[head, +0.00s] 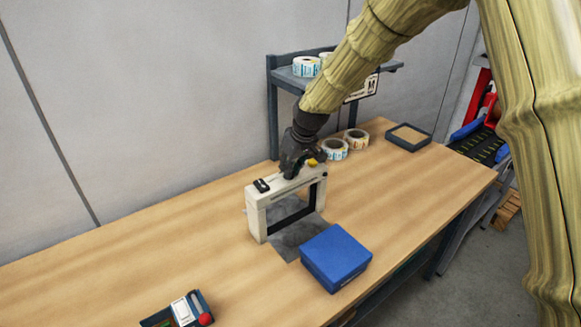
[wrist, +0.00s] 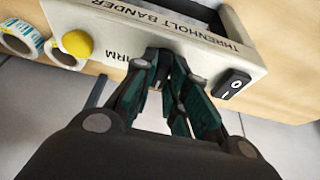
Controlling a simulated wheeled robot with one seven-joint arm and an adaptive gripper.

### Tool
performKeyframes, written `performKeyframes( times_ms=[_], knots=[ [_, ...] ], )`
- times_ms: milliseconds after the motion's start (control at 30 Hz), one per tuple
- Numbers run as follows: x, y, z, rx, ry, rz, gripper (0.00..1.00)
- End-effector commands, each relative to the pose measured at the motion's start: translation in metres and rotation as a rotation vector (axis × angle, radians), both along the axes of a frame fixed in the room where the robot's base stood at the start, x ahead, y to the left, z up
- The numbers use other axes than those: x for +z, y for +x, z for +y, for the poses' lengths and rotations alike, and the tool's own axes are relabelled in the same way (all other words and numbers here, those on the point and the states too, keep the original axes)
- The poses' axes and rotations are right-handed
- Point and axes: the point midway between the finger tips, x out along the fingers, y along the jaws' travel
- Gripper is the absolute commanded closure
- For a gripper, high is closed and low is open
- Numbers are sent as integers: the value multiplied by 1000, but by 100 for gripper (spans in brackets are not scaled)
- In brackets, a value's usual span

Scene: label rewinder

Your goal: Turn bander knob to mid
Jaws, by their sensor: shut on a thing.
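The bander is a cream, arch-shaped frame (head: 257,216) standing on the table. In the wrist view its face (wrist: 215,50) is upside down and reads "THRENHOLT BANDER". My gripper (head: 290,172) is at the top of the bander, between the black rocker switch (head: 262,185) and the yellow button (head: 312,162). In the wrist view the fingers (wrist: 165,62) are closed together against the face, on the knob. The fingers hide the knob, so I cannot read its pointer. The word "FIRM" shows beside the fingers on the yellow button's side.
A blue box (head: 335,257) sits in front of the bander. Label rolls (head: 335,149) and a shallow tray (head: 408,136) lie behind it, near a shelf (head: 287,78). A small bin with a red item (head: 205,319) is at the front. The table's left is clear.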

Motion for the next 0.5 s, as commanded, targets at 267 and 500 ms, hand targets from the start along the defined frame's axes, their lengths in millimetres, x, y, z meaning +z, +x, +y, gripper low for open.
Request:
performKeyframes(
  times_ms=[267, 500],
  knots=[
    [2, 2, 0, -7, 0, -5, 100],
    [2, 2, 0, -7, 0, -5, 68]
  ],
)
